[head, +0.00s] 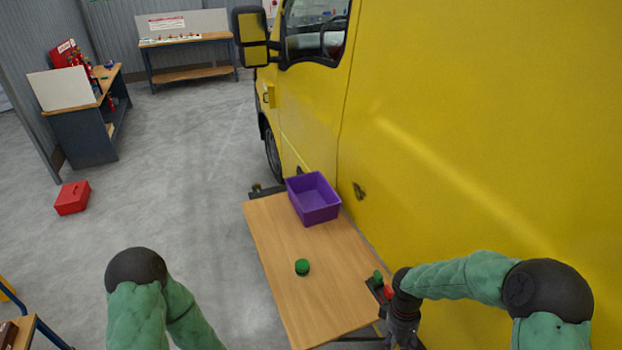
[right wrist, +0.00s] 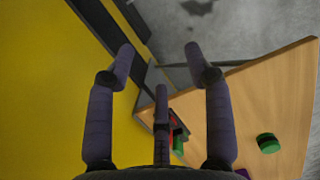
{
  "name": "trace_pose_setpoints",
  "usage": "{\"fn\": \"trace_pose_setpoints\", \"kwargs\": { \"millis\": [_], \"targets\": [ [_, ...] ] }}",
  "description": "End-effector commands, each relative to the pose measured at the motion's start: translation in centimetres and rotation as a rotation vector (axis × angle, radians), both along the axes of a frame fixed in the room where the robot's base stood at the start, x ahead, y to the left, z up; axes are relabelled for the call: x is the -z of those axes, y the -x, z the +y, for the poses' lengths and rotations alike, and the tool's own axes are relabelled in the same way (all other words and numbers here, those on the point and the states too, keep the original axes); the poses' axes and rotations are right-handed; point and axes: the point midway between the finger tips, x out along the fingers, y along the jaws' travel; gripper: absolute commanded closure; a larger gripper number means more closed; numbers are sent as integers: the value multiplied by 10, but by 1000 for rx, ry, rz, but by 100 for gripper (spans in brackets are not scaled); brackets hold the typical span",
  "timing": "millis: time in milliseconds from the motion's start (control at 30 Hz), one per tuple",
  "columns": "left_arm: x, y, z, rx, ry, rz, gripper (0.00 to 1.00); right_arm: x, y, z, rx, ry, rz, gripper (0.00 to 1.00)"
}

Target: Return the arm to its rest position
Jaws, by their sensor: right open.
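My right arm comes in from the right in the head view, and its gripper (head: 404,332) hangs at the right edge of the wooden table (head: 275,240). In the right wrist view the right gripper (right wrist: 160,62) has its fingers spread, with nothing between them. My left arm bends at the lower left of the head view; its gripper is out of sight. A green round object (head: 302,267) stands on the table, and it also shows in the right wrist view (right wrist: 268,143). A purple bin (head: 318,214) sits at the table's far end and looks empty.
A dark holder with red and green items (head: 388,292) is at the table's right edge, close to my right gripper. A yellow van (head: 450,130) stands along the right. A red toolbox (head: 72,198) lies on the floor at left. Workbenches (head: 190,73) stand at the back.

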Motion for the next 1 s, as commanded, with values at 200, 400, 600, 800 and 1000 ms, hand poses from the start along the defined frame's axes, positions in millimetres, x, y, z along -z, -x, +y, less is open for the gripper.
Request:
{"fn": "trace_pose_setpoints", "kwargs": {
  "millis": [200, 400, 600, 800, 1000],
  "targets": [
    [16, -1, 0, -1, 0, -2, 60, 37, 10, 23, 29, -73, -2, 48],
    [33, -1, 0, 0, 0, -1, 60, 79, 23, 52, 81, -161, -10, 48],
    [60, -1, 0, 0, 0, -1, 60, 136, 46, 90, 183, -267, -22, 48],
    [101, -1, 0, 0, 0, -1, 60, 212, 83, 130, 378, -358, -49, 48],
    [129, -1, 0, 0, 0, -1, 60, 260, 112, 141, 546, -358, -91, 48]
  ]
}}
